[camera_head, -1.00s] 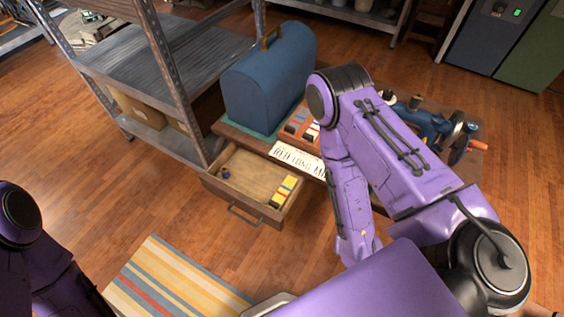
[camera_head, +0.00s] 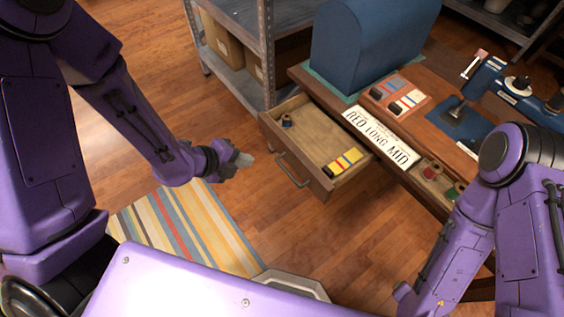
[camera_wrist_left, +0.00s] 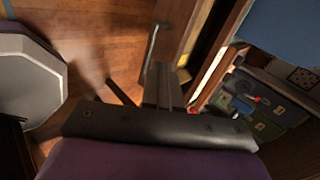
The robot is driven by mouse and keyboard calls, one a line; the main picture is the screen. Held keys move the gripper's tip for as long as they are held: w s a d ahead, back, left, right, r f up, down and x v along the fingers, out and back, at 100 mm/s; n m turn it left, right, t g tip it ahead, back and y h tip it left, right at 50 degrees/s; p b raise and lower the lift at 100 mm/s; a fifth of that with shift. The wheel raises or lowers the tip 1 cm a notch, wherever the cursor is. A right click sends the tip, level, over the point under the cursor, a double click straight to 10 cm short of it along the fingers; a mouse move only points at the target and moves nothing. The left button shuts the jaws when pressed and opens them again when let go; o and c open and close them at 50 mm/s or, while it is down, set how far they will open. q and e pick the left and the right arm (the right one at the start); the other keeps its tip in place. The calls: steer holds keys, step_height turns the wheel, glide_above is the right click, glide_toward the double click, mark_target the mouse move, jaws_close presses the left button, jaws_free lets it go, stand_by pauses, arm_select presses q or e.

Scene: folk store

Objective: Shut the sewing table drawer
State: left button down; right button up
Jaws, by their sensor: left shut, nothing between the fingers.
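The sewing table (camera_head: 412,152) has a wooden drawer (camera_head: 316,143) that is pulled well out. Its front has a metal bar handle (camera_head: 292,172). The drawer holds a small dark spool (camera_head: 286,120) and a yellow, red and dark block (camera_head: 343,162). My left gripper (camera_head: 243,160) is shut and empty, in front of and to the left of the drawer front, apart from it in the head view. In the left wrist view the handle (camera_wrist_left: 155,40) and drawer front (camera_wrist_left: 178,32) show beyond the fingers. My right arm is at the right; its gripper is out of view.
On the table are a blue case (camera_head: 370,45), a RED LONG MID card (camera_head: 380,137) and a blue sewing machine (camera_head: 510,85). A metal shelf (camera_head: 240,50) stands behind the drawer. A striped rug (camera_head: 185,228) lies on open floor at front left.

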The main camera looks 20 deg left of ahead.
arm_select(q)
steer(key=m, duration=0.1)
glide_toward(289, 152)
steer(key=x, duration=0.5)
steer(key=shift+s+a+f, duration=0.2)
steer(key=shift+a+f, duration=0.05)
steer(key=shift+a, duration=0.05)
steer(key=shift+w+d, duration=0.45)
steer(key=shift+w, duration=0.05)
